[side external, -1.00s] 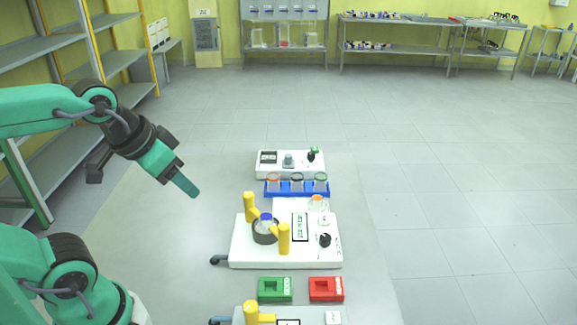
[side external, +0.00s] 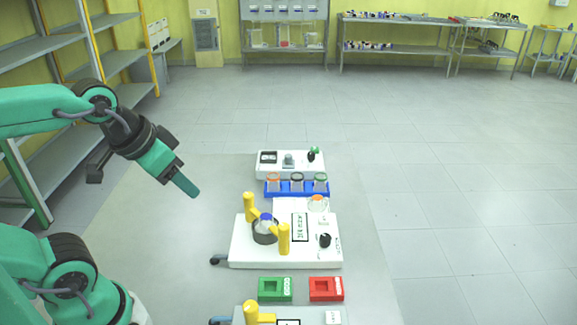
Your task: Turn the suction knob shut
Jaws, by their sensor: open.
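My gripper (side external: 187,187) is open and empty, pointing down and right above the bare left part of the table. It is well apart from the devices. A white device (side external: 241,252) in the middle of the table has a black round knob (side external: 325,240) at its right, a dark round holder with a blue-topped vessel (side external: 266,221), and two yellow upright parts (side external: 284,239). A white box (side external: 263,172) behind it carries a green-and-black knob (side external: 313,154) and a grey part (side external: 289,160). I cannot tell which knob is the suction one.
A blue rack (side external: 297,192) with several jars stands between the two white devices. A green block (side external: 275,289) and a red block (side external: 326,289) lie in front. Another device (side external: 335,317) is cut off at the bottom edge. The table (side external: 190,235) is clear at left.

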